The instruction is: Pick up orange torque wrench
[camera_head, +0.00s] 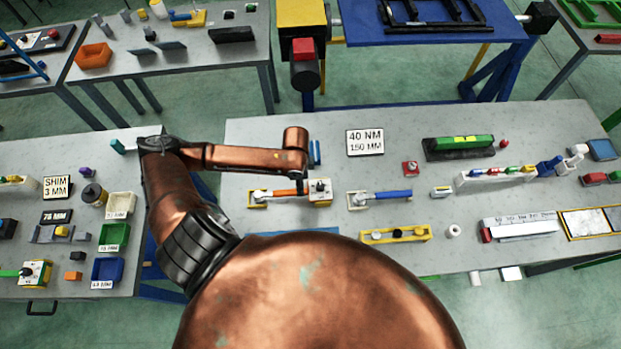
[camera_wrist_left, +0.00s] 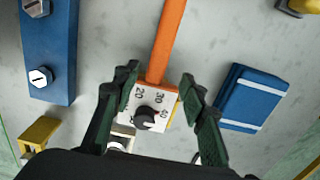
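The orange torque wrench (camera_head: 285,192) lies on the middle table, with a white dial block (camera_head: 320,186) at its right end. In the left wrist view its orange handle (camera_wrist_left: 166,42) runs up from the dial face (camera_wrist_left: 155,100), which is marked 20, 30 and 40. My left gripper (camera_wrist_left: 159,79) is open, its dark fingers on either side of the dial block and the handle's base. I see no clear contact. In the head view my left wrist hides most of the gripper. My right gripper is not in view.
A blue-handled wrench (camera_head: 390,195) lies to the right, below the 40 NM sign (camera_head: 365,142). A yellow holder (camera_head: 396,234) stands nearer the front edge. In the wrist view a bolted blue bar (camera_wrist_left: 50,55) and a blue striped block (camera_wrist_left: 246,98) flank the wrench.

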